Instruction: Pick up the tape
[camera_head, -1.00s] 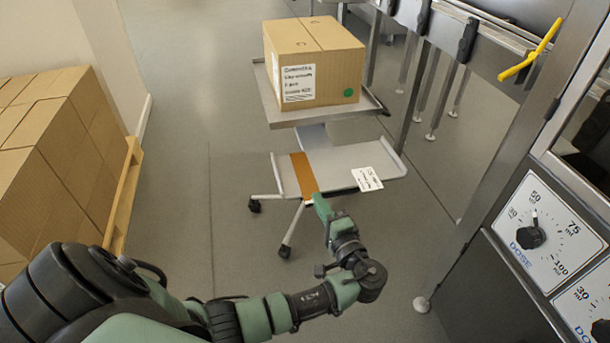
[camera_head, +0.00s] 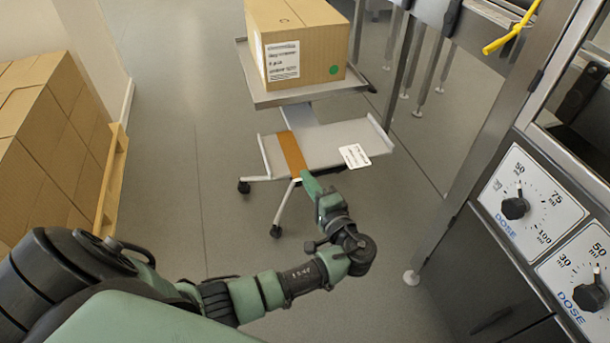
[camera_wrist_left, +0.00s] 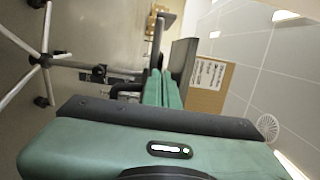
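No roll of tape can be made out for certain in either view. A flat orange-brown strip (camera_head: 292,153) lies across the lower shelf (camera_head: 330,142) of a small wheeled cart in the head view. I cannot tell whether this strip is the tape. My left gripper (camera_head: 311,186) reaches to the near edge of that shelf, just below the strip in the picture. In the left wrist view its two green fingers (camera_wrist_left: 163,88) lie close together, with nothing visible between them. My right gripper is not in view.
A cardboard box (camera_head: 300,45) stands on the cart's upper shelf (camera_head: 290,97). A white label card (camera_head: 354,156) lies on the lower shelf. Stacked boxes (camera_head: 50,130) on a pallet stand left. A steel machine with dose dials (camera_head: 515,207) stands right. Floor left of the cart is clear.

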